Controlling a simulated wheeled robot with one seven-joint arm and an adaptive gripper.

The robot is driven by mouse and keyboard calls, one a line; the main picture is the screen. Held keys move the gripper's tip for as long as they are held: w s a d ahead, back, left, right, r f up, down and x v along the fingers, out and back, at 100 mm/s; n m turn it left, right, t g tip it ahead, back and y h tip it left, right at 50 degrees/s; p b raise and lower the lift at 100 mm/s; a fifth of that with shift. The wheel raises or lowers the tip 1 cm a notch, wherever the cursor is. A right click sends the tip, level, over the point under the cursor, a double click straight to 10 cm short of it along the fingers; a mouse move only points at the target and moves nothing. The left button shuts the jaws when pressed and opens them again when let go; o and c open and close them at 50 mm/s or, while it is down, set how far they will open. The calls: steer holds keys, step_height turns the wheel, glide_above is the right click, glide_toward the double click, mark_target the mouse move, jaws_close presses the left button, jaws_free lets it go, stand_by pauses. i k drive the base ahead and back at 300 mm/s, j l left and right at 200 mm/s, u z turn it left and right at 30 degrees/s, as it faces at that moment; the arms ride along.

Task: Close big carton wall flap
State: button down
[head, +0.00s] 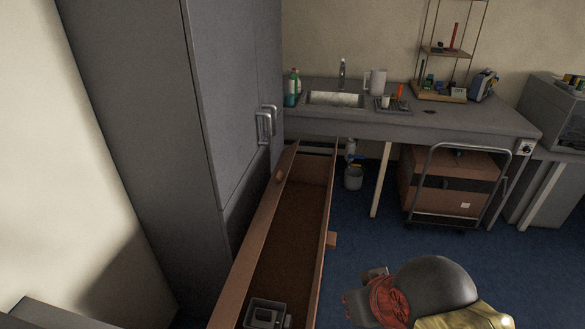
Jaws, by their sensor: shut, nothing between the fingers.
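A long, narrow brown carton (293,212) stands open at the top in the middle of the head view, between the tall grey cabinet and the open floor. A long brown panel (254,255) stands up along its left side; I cannot tell whether it is wall or flap. A small brown tab (331,239) sticks out from its right wall. My gripper (350,297) is at the bottom, right of the carton and apart from it in the picture. It is shut and empty, partly hidden by my arm.
A tall grey cabinet (165,130) stands close on the left. A sink table (420,125) is at the back, with a boxed carton on a trolley (455,185) beneath. A grey bin (265,313) sits at the carton's near end. Blue floor (365,235) is clear on the right.

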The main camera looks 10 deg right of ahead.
mark_target(228, 309)
steer(key=i+l+u, duration=0.1)
steer(key=l, duration=0.45)
steer(key=i+l, duration=0.1)
steer(key=l, duration=0.4)
steer(key=i+l+u, duration=0.15)
steer(key=l, duration=0.4)
steer(key=i+l+u, duration=0.1)
steer(key=i, duration=0.4)
steer(key=i+l+u, duration=0.1)
steer(key=i+l, duration=0.15)
steer(key=i, duration=0.2)
